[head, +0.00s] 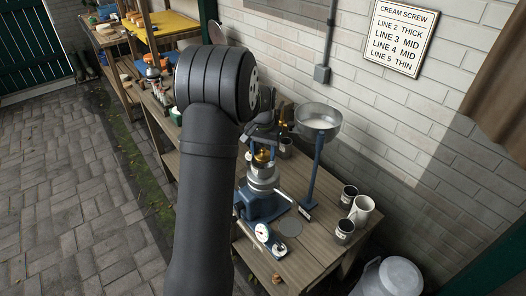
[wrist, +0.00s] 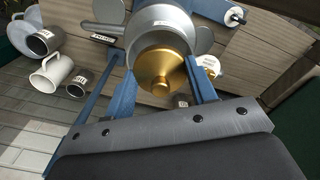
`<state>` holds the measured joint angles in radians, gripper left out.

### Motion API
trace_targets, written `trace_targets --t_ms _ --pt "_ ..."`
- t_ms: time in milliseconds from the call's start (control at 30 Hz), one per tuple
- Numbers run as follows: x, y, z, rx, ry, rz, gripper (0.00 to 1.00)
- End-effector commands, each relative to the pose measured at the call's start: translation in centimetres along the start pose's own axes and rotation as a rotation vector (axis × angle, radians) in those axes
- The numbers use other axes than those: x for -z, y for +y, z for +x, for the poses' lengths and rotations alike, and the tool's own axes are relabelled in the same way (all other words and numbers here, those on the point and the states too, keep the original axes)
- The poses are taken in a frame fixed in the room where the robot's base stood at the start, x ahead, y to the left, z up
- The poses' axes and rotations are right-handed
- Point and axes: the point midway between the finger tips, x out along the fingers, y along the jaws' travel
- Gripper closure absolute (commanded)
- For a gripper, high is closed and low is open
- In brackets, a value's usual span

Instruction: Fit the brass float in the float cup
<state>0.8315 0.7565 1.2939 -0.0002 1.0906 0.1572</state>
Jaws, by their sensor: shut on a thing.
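My gripper (head: 262,150) is shut on the brass float (head: 262,158), a round gold piece with a knob. In the wrist view the float (wrist: 160,66) sits between the two blue fingers of my gripper (wrist: 165,76). The silver float cup (wrist: 140,48) shows around and behind the float's far edge. In the head view the cup (head: 263,177) is on top of the blue machine, just below the float. I cannot tell whether the float touches the cup or how level it sits.
A wide metal bowl (head: 318,117) on a blue post stands right of the machine (head: 262,206). A white mug (head: 362,209) and dark-banded cups (head: 345,232) are on the bench's right. A white dial (head: 263,232) and a grey disc (head: 289,226) lie in front.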

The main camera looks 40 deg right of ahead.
Motion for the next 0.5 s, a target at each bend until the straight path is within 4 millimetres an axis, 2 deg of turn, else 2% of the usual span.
trace_targets --t_ms 500 --pt "-0.02 0.0 0.69 0.0 -0.001 0.0 0.7"
